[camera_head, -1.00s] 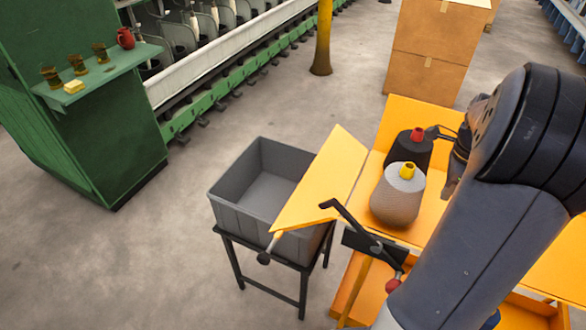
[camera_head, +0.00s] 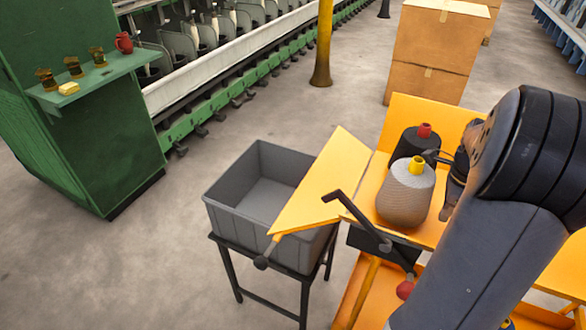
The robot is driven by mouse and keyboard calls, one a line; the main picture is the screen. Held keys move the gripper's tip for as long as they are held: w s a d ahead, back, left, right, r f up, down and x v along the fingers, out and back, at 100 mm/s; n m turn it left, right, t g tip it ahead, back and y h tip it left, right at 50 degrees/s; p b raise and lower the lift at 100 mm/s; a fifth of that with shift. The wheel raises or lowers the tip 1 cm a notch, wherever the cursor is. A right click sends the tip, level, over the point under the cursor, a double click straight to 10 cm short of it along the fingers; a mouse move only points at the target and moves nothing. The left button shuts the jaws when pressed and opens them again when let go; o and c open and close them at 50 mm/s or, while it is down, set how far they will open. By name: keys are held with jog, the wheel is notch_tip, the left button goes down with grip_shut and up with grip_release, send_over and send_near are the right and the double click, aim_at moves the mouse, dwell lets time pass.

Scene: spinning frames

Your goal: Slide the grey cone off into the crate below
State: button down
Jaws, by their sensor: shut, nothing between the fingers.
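The grey cone (camera_head: 406,193), with a yellow top, stands upright on the orange platform (camera_head: 374,178). A black cone (camera_head: 412,144) with a red top stands just behind it. The grey crate (camera_head: 235,210) sits lower to the left on a dark stand, and its visible inside is empty. An orange sloping flap (camera_head: 318,190) reaches from the platform over the crate's right side. My gripper (camera_head: 436,158) is shut and empty, behind and right of the grey cone, near the black cone. My arm hides part of it, and I cannot tell whether it touches either cone.
A black lever (camera_head: 362,226) with a red knob (camera_head: 404,290) is at the platform's front left. Cardboard boxes (camera_head: 436,45) stand behind. The floor between is clear.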

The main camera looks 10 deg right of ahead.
aim_at(380, 192)
jog(key=shift+f+b, duration=0.3)
jog(key=shift+f, duration=0.35)
jog(key=shift+w+a+r, duration=0.25)
jog(key=shift+a, duration=0.1)
jog(key=shift+w+a+b, duration=0.1)
jog(key=shift+w+a, duration=1.3)
jog(key=shift+a, duration=0.65)
jog(key=shift+w+a+b, duration=0.1)
jog(key=shift+w+a, duration=1.25)
jog(key=shift+a, duration=0.75)
jog(key=shift+w+a+b, duration=0.1)
jog(key=shift+w+a, duration=1.3)
jog(key=shift+a, duration=0.65)
jog(key=shift+w+a+p, duration=0.7)
jog(key=shift+w+a, duration=0.8)
jog(key=shift+a, duration=0.7)
jog(key=shift+w+a+p, duration=0.7)
jog(key=shift+w+a, duration=0.75)
jog(key=shift+a, duration=0.7)
jog(key=shift+w+a+p, duration=0.7)
jog(key=shift+w+a, duration=0.8)
jog(key=shift+a, duration=0.7)
notch_tip(380, 192, up, 14)
jog(key=s+d+p, duration=0.1)
jog(key=d+p, duration=0.1)
jog(key=p, duration=0.7)
jog(key=shift+s+d, duration=0.3)
jog(key=shift+s, duration=0.05)
